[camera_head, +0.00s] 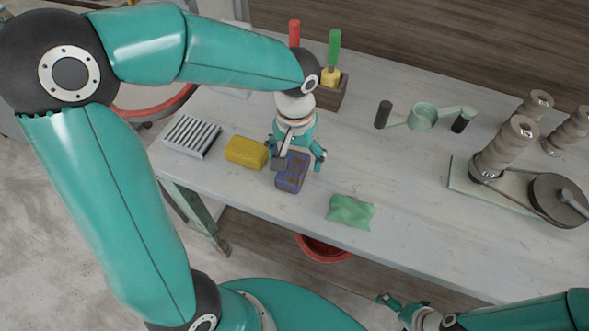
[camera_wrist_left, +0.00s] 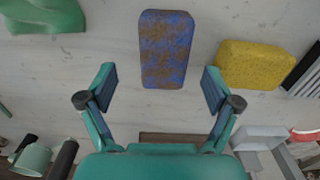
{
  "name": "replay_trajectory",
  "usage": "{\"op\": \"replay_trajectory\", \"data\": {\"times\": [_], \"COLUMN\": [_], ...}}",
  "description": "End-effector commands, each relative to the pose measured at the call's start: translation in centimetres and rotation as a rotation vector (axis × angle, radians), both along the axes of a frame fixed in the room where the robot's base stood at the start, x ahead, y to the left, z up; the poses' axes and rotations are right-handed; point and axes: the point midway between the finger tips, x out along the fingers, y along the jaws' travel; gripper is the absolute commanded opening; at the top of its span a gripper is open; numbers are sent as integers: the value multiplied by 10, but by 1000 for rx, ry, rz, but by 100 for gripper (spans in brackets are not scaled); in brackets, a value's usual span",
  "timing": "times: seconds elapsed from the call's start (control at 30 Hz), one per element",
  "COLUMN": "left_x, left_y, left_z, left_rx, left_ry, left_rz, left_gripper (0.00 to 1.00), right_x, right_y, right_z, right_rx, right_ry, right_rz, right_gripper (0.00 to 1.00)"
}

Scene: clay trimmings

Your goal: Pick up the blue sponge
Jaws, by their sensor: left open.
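The blue sponge (camera_head: 291,173) lies on the white table near its front edge, mottled with brown. In the left wrist view the sponge (camera_wrist_left: 166,48) lies flat, just beyond the fingertips and roughly between their lines. My left gripper (camera_head: 296,158) is above the table at the sponge and hides part of its far end. In the left wrist view my left gripper (camera_wrist_left: 158,88) has its two fingers wide apart with nothing between them. My right gripper (camera_head: 400,306) is low at the bottom right, off the table's front; its finger state is too small to tell.
A yellow sponge (camera_head: 246,152) lies close left of the blue one, with a ribbed grey rack (camera_head: 192,137) beyond. A green cloth-like piece (camera_head: 350,211) lies to the right. A wooden tool holder (camera_head: 332,92) stands behind. A machine with a wheel (camera_head: 558,200) fills the right side.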

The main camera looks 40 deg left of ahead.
Motion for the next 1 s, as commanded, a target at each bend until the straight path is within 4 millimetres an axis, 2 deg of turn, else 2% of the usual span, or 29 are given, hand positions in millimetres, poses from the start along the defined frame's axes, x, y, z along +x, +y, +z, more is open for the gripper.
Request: {"op": "replay_trajectory", "data": {"times": [0.2, 0.3, 0.57, 0.87, 0.9, 1.0], "left_x": [-2, -2, -2, -2, -2, -1], "left_y": [5, 5, 5, 5, 5, 5], "left_z": [-32, -40, -42, -42, -42, -42], "left_rx": [-1, -2, -2, -1, -1, -1], "left_ry": [6, 3, 2, 1, 1, 1], "left_rz": [-1, 0, 0, 0, 0, 0], "left_gripper": [90, 90, 90, 40, 36, 36], "right_x": [0, 0, 0, 0, 0, 0], "right_y": [0, 0, 0, 0, 0, 0], "right_z": [3, 3, 3, 3, 3, 3], "right_rx": [0, 0, 0, 0, 0, 0], "right_ry": [0, 0, 0, 0, 0, 0], "right_rz": [0, 0, 0, 0, 0, 0], "right_gripper": [100, 100, 100, 100, 100, 100]}}
